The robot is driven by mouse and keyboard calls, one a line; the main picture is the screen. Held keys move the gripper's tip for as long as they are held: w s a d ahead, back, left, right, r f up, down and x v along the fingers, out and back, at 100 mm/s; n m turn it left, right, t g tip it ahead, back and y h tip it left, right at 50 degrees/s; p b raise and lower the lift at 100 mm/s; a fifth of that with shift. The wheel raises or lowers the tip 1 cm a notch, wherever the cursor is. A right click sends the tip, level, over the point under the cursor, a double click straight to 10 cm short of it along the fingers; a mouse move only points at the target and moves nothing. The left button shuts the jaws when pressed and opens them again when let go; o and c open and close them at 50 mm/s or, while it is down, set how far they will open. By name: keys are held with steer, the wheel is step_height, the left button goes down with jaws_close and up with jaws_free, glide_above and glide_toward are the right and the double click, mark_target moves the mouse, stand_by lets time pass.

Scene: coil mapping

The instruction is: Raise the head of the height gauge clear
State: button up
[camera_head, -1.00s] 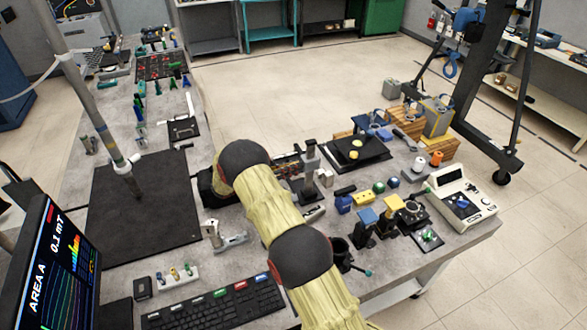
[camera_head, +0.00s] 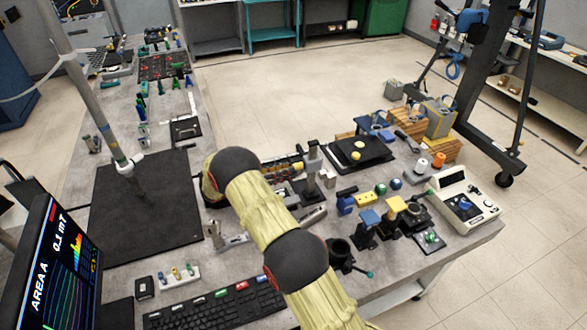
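What looks like the height gauge, a dark upright column with a grey top (camera_head: 313,158), stands just right of my arm. Its foot is a dark block on the grey bench. Its head is too small to tell apart, so its height on the column is unclear. My yellow-sleeved arm with dark round joints reaches up from the bottom of the picture and bends over the bench left of the column. I cannot make out my gripper; the end of the arm is hidden behind its own links. I cannot tell whether anything touches the gauge.
A black mat (camera_head: 145,220) with a tall pole lies left. A keyboard (camera_head: 215,307) and a monitor (camera_head: 50,265) are in front. Small stands, a yellow block (camera_head: 369,200), a black plate (camera_head: 365,154) and a cream meter (camera_head: 463,199) crowd the right side. The bench's right edge is near the meter.

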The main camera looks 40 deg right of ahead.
steer(key=v, duration=0.7)
steer(key=shift+a, duration=0.35)
steer(key=shift+r, duration=0.1)
steer(key=s+a+r+m+t+y+b, duration=0.1)
steer(key=s+a+r+m+y, duration=0.1)
steer(key=s+r+m+y, duration=0.45)
steer(key=s+a+r+m+t+y+b, duration=0.1)
steer(key=s+a+r+m+y, duration=0.15)
steer(key=s+r, duration=0.75)
steer(key=s+a+r+m+t+y+b, duration=0.1)
steer(key=s+a+m+t+y, duration=0.3)
steer(key=s+a, duration=0.4)
steer(key=s+a+r+m+t+y+b, duration=0.1)
steer(key=s+a+m+t+y, duration=0.3)
steer(key=s, duration=0.9)
steer(key=a+r+m, duration=0.1)
steer(key=a, duration=0.2)
steer(key=shift+a+r, duration=0.25)
steer(key=shift+a, duration=0.1)
steer(key=shift+c, duration=1.1)
